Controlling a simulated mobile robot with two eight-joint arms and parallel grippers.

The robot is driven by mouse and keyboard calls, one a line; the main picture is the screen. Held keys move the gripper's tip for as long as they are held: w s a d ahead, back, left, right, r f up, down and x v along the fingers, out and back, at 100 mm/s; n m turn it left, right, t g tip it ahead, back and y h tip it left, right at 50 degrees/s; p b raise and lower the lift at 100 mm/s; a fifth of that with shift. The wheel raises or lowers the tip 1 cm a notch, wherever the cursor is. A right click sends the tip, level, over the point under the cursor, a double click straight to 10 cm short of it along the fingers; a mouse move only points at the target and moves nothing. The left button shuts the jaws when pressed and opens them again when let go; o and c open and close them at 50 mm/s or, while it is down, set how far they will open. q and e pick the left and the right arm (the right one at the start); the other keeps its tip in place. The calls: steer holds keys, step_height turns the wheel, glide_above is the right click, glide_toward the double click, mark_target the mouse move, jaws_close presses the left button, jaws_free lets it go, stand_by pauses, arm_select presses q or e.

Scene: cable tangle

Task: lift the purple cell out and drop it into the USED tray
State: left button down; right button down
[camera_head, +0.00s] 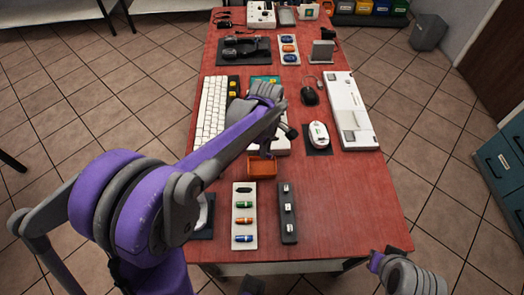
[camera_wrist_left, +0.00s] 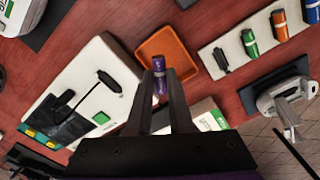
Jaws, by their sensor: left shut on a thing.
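My left gripper (camera_wrist_left: 160,78) is shut on the purple cell (camera_wrist_left: 160,82), which stands up between its fingertips in the left wrist view. In the head view the left gripper (camera_head: 270,146) is mostly hidden by its own purple arm, and I cannot make out the cell there. An orange tray (camera_head: 261,171) sits on the red table just in front of it; it also shows in the left wrist view (camera_wrist_left: 178,48), just beyond the cell. No label is readable on it. My right gripper (camera_head: 377,258) is low at the right, by the table's front edge, its jaw state unclear.
A white device (camera_wrist_left: 104,68) with a black cable and green button lies beside the tray. A pale rack (camera_head: 244,218) of coloured cells and a dark strip (camera_head: 288,228) stand nearer. A white mouse (camera_head: 318,134) and keyboard (camera_head: 212,108) flank the work area. The front right table is clear.

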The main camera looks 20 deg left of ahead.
arm_select(q)
steer(key=s+n, duration=0.1)
steer(key=n, duration=0.5)
steer(key=b, duration=0.3)
glide_above(262, 169)
steer(key=shift+f, duration=1.9)
steer(key=c, duration=0.7)
jaws_free()
steer(key=shift+c, duration=0.2)
step_height(262, 169, up, 11)
steer(key=p, duration=0.1)
